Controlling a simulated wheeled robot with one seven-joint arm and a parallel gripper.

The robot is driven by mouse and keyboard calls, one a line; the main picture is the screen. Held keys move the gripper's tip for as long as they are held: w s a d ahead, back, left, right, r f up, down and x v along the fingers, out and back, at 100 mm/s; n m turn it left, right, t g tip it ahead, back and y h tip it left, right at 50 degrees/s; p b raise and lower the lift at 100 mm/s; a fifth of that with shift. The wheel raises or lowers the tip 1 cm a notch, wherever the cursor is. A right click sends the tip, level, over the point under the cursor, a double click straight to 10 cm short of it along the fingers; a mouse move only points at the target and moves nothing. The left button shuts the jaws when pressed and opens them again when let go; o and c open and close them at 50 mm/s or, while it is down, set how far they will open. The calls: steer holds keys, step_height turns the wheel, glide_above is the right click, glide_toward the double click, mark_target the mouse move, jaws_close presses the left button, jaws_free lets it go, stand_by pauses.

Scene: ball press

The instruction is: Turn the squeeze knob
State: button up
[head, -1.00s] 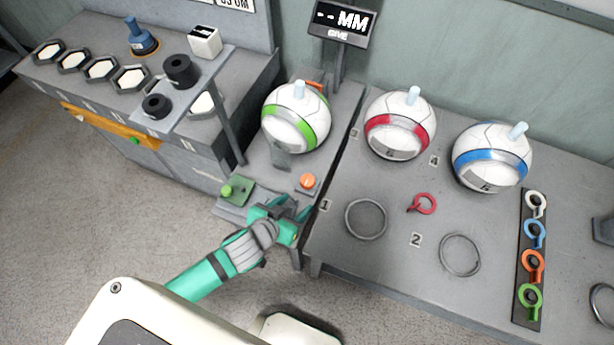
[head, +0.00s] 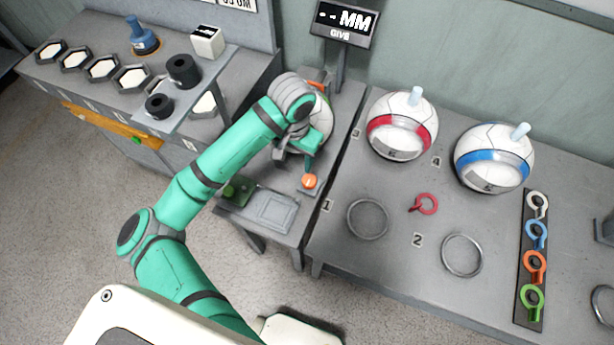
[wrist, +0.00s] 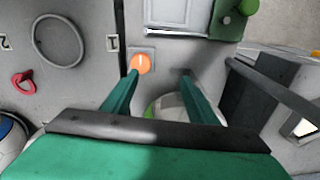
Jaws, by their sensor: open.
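An orange round knob (head: 309,181) with a white mark sits on a small grey plate at the right of the press stand, in front of the green-banded ball (head: 322,108). My gripper (head: 308,162) is open and empty, just behind and above the knob in the head view. In the wrist view the knob (wrist: 140,63) shows at the tip of the left finger, not centred between the fingertips (wrist: 159,74). I cannot tell whether that finger touches it. My wrist hides most of the ball in the head view; part of it shows between the fingers in the wrist view.
A green knob (head: 236,191) and a flat grey panel (head: 277,211) are at the stand's front. A red-banded ball (head: 401,125) and blue-banded ball (head: 494,158) stand on the right table, with empty rings (head: 367,219) before them. A shelf with black cylinders (head: 184,71) is left.

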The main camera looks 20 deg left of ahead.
mark_target(309, 180)
steer(key=d+f, duration=0.1)
steer(key=f, duration=0.2)
steer(key=d+f+m, duration=0.1)
steer(key=f, duration=0.2)
steer(key=d+f+m, duration=0.1)
steer(key=d+f, duration=0.1)
steer(key=f, duration=0.2)
steer(key=shift+w, duration=0.25)
steer(key=c, duration=1.1)
steer(key=shift+o, duration=0.2)
